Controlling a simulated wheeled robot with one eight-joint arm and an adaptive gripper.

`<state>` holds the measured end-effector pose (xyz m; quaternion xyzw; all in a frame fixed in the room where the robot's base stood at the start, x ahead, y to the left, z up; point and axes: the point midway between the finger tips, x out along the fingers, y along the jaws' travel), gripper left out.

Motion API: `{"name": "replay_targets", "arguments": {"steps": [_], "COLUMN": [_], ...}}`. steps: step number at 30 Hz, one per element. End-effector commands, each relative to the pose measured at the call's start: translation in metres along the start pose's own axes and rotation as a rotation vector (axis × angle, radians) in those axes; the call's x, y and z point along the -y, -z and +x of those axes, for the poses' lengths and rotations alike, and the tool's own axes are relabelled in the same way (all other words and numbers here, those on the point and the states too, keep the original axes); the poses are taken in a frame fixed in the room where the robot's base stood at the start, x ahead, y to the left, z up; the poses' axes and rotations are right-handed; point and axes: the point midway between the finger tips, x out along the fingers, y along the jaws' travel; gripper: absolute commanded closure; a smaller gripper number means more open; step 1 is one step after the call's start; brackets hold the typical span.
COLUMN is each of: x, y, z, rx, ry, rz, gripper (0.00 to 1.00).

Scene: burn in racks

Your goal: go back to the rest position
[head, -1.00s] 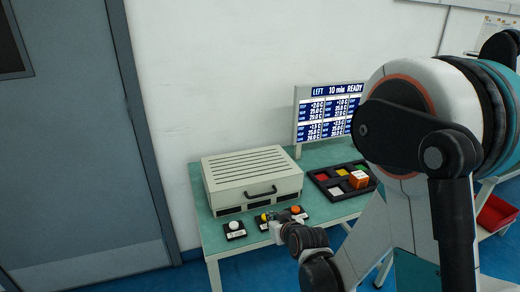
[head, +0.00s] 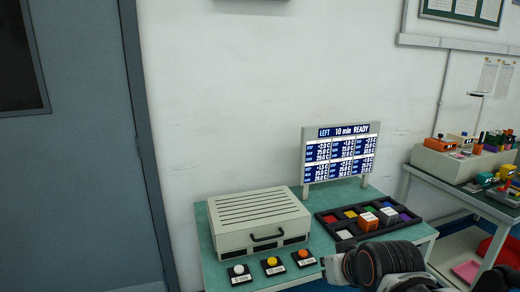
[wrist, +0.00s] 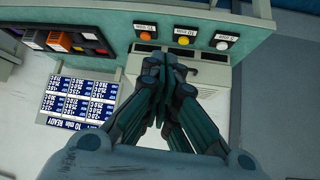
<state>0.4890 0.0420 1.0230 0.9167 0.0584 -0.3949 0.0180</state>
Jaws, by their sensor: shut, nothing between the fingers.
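My gripper (wrist: 166,72) shows in the wrist view with its dark fingers together and nothing between them. In the head view my gripper (head: 331,270) is at the bottom, in front of the right part of the green table (head: 345,192), right of the orange button. It appears apart from the buttons and the tray. My forearm runs off at the bottom right, and most of the arm is out of view.
A beige slatted box (head: 258,222) stands on the table behind white (head: 239,270), yellow (head: 271,262) and orange (head: 303,254) buttons. A black tray (head: 331,233) holds coloured blocks. A display (head: 340,155) reads "LEFT 10 min READY". Another table (head: 415,163) stands right.

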Motion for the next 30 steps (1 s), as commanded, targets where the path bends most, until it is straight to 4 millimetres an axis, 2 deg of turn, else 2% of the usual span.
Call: {"name": "replay_targets", "arguments": {"steps": [1, 6, 13, 19, 30], "x": [-0.004, -0.014, -0.023, -0.026, -0.027], "y": [-0.008, -0.034, -0.068, -0.081, -0.082], "z": [-0.013, -0.049, -0.085, -0.098, -0.098], "rx": [0.014, 0.062, 0.116, 0.136, 0.137], "ry": [-0.01, -0.039, -0.073, -0.087, -0.088], "rz": [0.008, 0.038, 0.072, 0.085, 0.086], "gripper": [1.0, 1.0, 1.0, 1.0, 1.0]}}
